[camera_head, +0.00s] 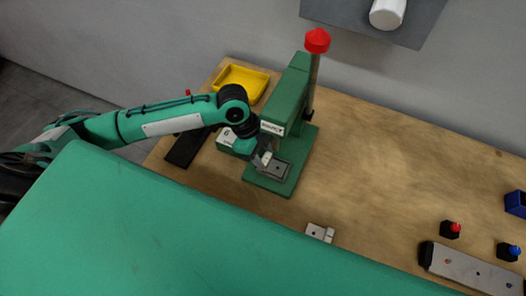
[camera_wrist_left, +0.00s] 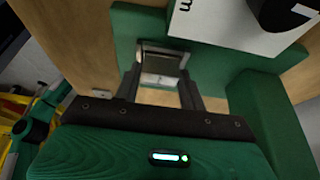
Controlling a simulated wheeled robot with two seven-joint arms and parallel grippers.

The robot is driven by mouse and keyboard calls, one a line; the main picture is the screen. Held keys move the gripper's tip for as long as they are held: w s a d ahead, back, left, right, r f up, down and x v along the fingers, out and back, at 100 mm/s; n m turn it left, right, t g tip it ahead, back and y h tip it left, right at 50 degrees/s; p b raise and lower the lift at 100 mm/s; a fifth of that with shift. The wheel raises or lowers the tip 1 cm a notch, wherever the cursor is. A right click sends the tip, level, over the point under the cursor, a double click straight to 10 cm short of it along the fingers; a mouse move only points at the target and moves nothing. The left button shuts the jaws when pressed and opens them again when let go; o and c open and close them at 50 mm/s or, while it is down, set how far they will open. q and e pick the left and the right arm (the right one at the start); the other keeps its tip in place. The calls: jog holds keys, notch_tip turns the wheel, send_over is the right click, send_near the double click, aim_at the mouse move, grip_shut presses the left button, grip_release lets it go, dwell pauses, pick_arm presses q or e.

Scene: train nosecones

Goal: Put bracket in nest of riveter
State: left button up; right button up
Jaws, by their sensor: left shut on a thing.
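The green riveter (camera_head: 287,100), with a red-tipped lever, stands on the wooden table in the head view. Its green base (camera_head: 290,182) carries a grey plate with a dark hole, the nest (camera_head: 280,170). My left gripper (camera_head: 263,160) is at the riveter's front, just above the left edge of the nest. It is shut on a small grey metal bracket (camera_wrist_left: 160,80), which shows between the fingertips in the left wrist view. Whether the bracket touches the nest I cannot tell. Another small metal bracket (camera_head: 320,232) lies near the table's front edge. My right gripper is out of view.
A yellow tray (camera_head: 232,88) stands behind my left arm, with a dark flat pad (camera_head: 185,148) nearby. At the right are a red button (camera_head: 451,229), a blue button (camera_head: 508,251), a holed metal bar (camera_head: 475,270) and a blue bin (camera_head: 516,204). The table's middle right is clear.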

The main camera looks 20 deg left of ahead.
pick_arm(q)
jog(key=shift+f, duration=0.2)
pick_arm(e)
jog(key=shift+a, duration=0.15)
pick_arm(q)
jog(key=shift+f, duration=0.1)
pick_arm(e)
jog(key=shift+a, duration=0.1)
pick_arm(q)
jog(key=o, duration=1.1)
jog(key=shift+c, duration=0.2)
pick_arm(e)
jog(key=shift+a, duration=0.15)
pick_arm(q)
jog(key=b+v, duration=0.3)
jog(key=v, duration=0.9)
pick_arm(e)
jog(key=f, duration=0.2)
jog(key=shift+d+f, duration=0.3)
